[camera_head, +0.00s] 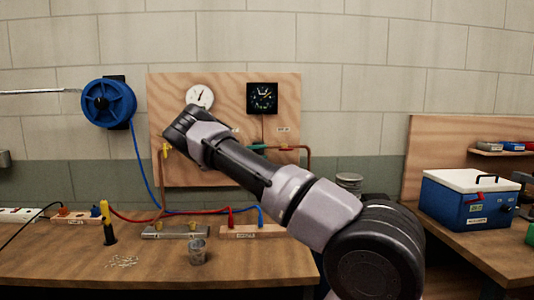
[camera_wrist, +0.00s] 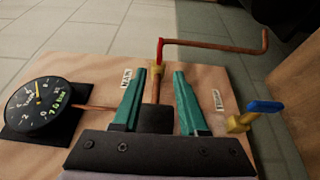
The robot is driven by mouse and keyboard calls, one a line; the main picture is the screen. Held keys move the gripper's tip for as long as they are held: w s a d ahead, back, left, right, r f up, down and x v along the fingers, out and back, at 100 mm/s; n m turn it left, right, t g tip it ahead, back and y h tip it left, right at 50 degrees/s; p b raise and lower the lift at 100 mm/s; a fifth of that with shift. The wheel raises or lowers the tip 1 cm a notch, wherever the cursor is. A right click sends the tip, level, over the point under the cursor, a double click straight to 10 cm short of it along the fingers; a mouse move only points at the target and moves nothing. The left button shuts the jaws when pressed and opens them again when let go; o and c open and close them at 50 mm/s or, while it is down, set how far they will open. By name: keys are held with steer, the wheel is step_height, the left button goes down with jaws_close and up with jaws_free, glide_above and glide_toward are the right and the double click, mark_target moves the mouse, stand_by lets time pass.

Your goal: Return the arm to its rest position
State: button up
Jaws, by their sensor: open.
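My arm reaches from the lower right of the head view up to the left, in front of a plywood panel (camera_head: 225,84). My gripper (camera_wrist: 160,72) has two green fingers, apart with nothing gripped. In the head view it is mostly hidden behind my forearm; a bit of green, likely a fingertip (camera_head: 258,147), shows past it. In the wrist view a copper pipe (camera_wrist: 210,43) with a red-handled valve (camera_wrist: 160,52) lies ahead, part of it between the fingers in the picture. I cannot tell whether they touch. A blue-handled yellow valve (camera_wrist: 240,120) is right of the fingers.
The panel carries a white gauge (camera_head: 200,96) and a black gauge (camera_head: 262,97). A blue hose reel (camera_head: 108,103) hangs left. The workbench (camera_head: 60,262) holds a metal cup (camera_head: 197,252), hoses and fittings. A blue cooler (camera_head: 460,202) stands on the right bench.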

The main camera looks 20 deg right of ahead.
mark_target(280, 150)
stand_by(0.4)
steer(key=s+d+r+m+g+y, duration=0.1)
steer(key=s+d+r+m+y, duration=0.1)
steer(key=s+d+y, duration=0.45)
steer(key=s+d+r+m+g+y, duration=0.15)
steer(key=s+y, duration=0.25)
steer(key=s, duration=0.6)
steer(key=s+a+r+t+y, duration=0.2)
steer(key=s+a, duration=0.4)
steer(key=s, duration=0.4)
steer(key=s+a+r+m+t+y, duration=0.1)
steer(key=s+a+r+t+y, duration=0.2)
steer(key=s, duration=0.8)
steer(key=s+a+r+m+t+y, duration=0.1)
steer(key=s+a+r+y, duration=0.3)
steer(key=s+a, duration=0.5)
steer(key=shift+s+r+t+y, duration=0.35)
steer(key=shift+s+r+t, duration=0.35)
steer(key=shift+t, duration=0.15)
